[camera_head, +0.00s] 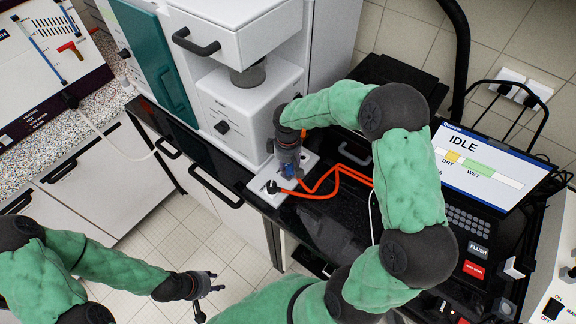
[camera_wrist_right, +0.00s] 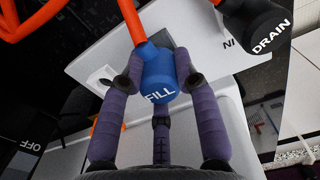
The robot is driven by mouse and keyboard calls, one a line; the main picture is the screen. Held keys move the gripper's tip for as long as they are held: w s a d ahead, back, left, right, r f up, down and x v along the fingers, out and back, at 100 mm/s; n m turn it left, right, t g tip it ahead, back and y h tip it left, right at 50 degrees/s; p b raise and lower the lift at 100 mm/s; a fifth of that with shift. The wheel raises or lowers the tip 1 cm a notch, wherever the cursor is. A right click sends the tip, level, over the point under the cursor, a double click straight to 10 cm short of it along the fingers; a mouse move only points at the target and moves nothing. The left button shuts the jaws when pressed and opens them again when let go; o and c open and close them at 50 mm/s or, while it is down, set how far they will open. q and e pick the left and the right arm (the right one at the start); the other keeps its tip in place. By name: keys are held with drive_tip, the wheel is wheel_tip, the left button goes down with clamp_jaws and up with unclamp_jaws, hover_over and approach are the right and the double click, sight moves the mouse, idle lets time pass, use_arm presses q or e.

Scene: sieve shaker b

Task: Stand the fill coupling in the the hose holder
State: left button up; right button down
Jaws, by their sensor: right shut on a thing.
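The fill coupling (camera_wrist_right: 158,75) is blue with white FILL lettering and an orange hose; it shows as a small blue patch in the head view (camera_head: 288,171). My right gripper (camera_head: 288,166) is shut on it, with purple fingers on both sides in the wrist view (camera_wrist_right: 158,88). The white hose holder plate (camera_head: 257,184) lies below; it also shows in the wrist view (camera_wrist_right: 92,62). The coupling is over or at the plate; whether it is seated is hidden. My left gripper (camera_head: 208,294) is open and empty over the floor.
The black drain coupling (camera_wrist_right: 258,32) is at the plate's other end, on another orange hose. The white shaker machine (camera_head: 245,110) stands behind the plate. The orange hoses (camera_head: 335,184) run right across the black bench. A screen (camera_head: 480,168) reading IDLE stands at right.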

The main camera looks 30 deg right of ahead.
drive_tip(key=shift+f, duration=0.3)
drive_tip(key=c, duration=0.8)
unclamp_jaws()
drive_tip(key=shift+c, duration=0.2)
wheel_tip(320, 180, up, 12)
drive_tip(key=shift+r, duration=0.1)
